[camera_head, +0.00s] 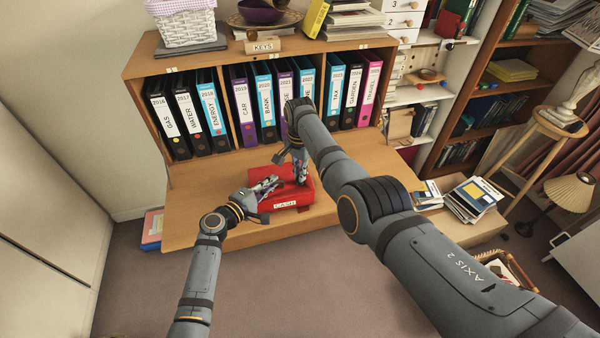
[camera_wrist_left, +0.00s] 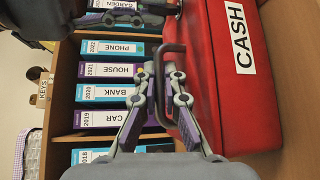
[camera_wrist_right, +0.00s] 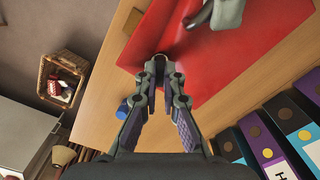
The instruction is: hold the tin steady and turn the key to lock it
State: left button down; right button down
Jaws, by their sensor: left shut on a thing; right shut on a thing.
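The red tin (camera_head: 292,193) with a CASH label lies on the fold-down desk board. Its lid looks shut. In the left wrist view the tin (camera_wrist_left: 207,70) fills the right side, with its dark carrying handle (camera_wrist_left: 184,46) at its edge. My left gripper (camera_head: 272,184) is shut on this handle; its fingers (camera_wrist_left: 161,72) lie either side of the bar. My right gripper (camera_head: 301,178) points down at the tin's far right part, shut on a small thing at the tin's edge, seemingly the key. The fingertips (camera_wrist_right: 161,68) hide most of it. The key's angle cannot be told.
A row of ring binders (camera_head: 264,105) stands in the cabinet behind the tin. The bare desk board (camera_head: 200,205) is free to the left. Magazines (camera_head: 474,196) lie at the right. A small blue cylinder (camera_wrist_right: 122,112) shows beside my right finger.

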jog(key=m, duration=0.3)
jog(key=shift+m, duration=2.2)
jog(key=m, duration=0.2)
jog(key=shift+m, duration=0.3)
jog(key=c, duration=1.9)
grip_release()
jog(key=o, duration=0.4)
jog(key=shift+o, duration=0.3)
